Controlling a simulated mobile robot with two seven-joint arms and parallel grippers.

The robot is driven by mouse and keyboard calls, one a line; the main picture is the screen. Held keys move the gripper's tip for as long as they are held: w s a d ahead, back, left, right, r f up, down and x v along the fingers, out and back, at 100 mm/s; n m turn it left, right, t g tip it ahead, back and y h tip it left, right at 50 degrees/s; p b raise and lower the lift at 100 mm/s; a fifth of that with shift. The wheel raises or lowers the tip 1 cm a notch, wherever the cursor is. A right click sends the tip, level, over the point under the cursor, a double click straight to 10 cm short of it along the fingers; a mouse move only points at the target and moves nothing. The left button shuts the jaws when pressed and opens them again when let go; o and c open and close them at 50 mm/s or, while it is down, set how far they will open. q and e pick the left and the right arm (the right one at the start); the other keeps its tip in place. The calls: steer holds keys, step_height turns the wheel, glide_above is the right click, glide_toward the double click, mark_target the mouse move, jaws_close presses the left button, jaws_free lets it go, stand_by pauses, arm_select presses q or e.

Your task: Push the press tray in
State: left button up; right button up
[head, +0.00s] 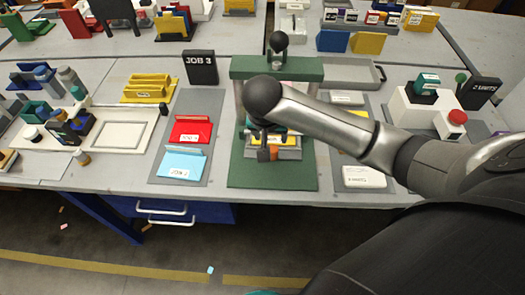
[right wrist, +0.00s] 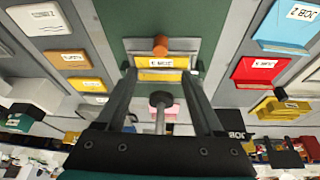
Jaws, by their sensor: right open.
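The press (head: 277,68) is a green frame on a green base (head: 272,175), with a black ball on top. The grey press tray (head: 288,154) sits low on the base, at the front of the frame, and holds a yellow labelled plate (right wrist: 160,62). An orange knob (right wrist: 160,45) stands at the tray's front edge. My right gripper (right wrist: 160,74) is open, with its two fingers apart over the tray and nothing seen between them but the plate below. In the head view my right forearm hides part of the press and tray. My left gripper is not in view.
A red holder (head: 190,130) and a light blue one (head: 183,164) lie on a grey mat left of the press. A JOB 3 sign (head: 200,67) stands behind them. At right, a white box carries a red button (head: 457,117). The table's front edge is close.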

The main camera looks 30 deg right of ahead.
mark_target(273, 149)
arm_select(q)
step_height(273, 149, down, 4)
steer(key=b, duration=0.4)
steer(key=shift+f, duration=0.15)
arm_select(e)
steer(key=shift+m, duration=0.5)
steer(key=x, duration=1.5)
steer(key=shift+w, duration=0.1)
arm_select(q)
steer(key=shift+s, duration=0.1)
arm_select(e)
jaws_close()
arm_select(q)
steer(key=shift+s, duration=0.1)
